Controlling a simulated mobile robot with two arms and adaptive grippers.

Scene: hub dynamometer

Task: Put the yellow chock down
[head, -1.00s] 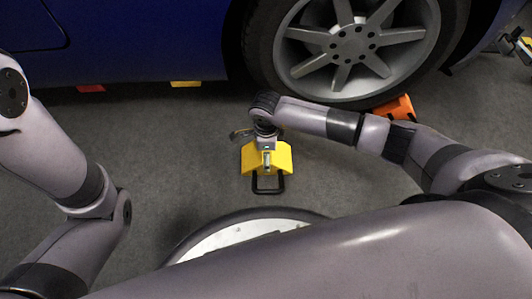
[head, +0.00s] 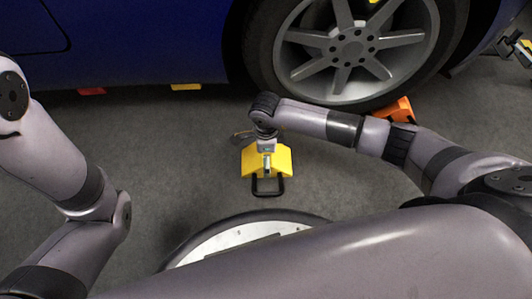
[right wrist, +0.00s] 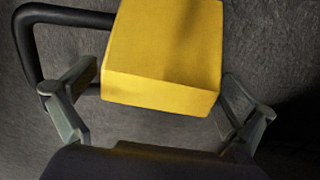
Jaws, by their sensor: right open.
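The yellow chock (head: 282,160) is on the grey floor in front of the car wheel, apart from it, with its black handle (head: 268,193) towards me. My right gripper (head: 267,160) is over the chock. In the right wrist view the chock (right wrist: 163,45) is a yellow block between the two spread fingers of my right gripper (right wrist: 160,97). The left finger lies near the black handle bar, and gaps show beside the block. Whether the fingers touch it is hard to tell. My left arm is at the left, with its gripper out of view.
The car wheel (head: 355,50) is behind the chock, and an orange chock (head: 395,110) is at its right side. The blue car body (head: 140,40) fills the upper left. A round white plate with a dark rim (head: 235,238) is in front. Floor left of the chock is clear.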

